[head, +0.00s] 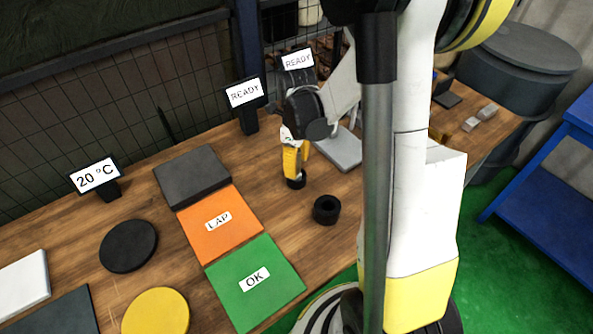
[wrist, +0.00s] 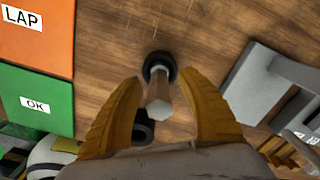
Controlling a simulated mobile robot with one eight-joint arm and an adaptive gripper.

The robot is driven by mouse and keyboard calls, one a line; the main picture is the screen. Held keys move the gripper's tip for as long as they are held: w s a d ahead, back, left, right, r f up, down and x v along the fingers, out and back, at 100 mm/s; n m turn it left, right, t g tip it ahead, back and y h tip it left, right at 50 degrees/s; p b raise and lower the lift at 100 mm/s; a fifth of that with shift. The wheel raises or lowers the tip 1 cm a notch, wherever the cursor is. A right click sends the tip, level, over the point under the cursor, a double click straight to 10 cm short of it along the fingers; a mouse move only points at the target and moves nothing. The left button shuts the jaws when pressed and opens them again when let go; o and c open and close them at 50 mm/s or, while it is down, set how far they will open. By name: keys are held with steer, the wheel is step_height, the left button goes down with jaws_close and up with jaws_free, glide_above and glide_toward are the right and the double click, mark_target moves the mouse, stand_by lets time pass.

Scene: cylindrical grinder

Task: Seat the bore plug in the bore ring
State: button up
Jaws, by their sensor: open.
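The bore plug (wrist: 158,90) stands upright on the wooden bench, with a grey handle pointing up at the wrist camera and a black round base. In the head view its black base (head: 297,183) shows just below my gripper (head: 292,172), which hides the handle. In the wrist view my gripper (wrist: 158,82) is open, with one yellow finger on each side of the handle and gaps visible. The black bore ring (head: 326,210) sits on the bench, its hole facing up, nearer the front edge. In the wrist view the ring (wrist: 143,131) is partly hidden by the left finger.
An orange LAP mat (head: 210,242) and a green OK mat (head: 270,290) lie left of the ring. A dark block (head: 191,176) lies behind them. A grey plate (head: 340,150) lies right of my gripper. READY signs (head: 244,93) stand at the back.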

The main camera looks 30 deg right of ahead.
steer(key=shift+r, duration=0.1)
jaws_close()
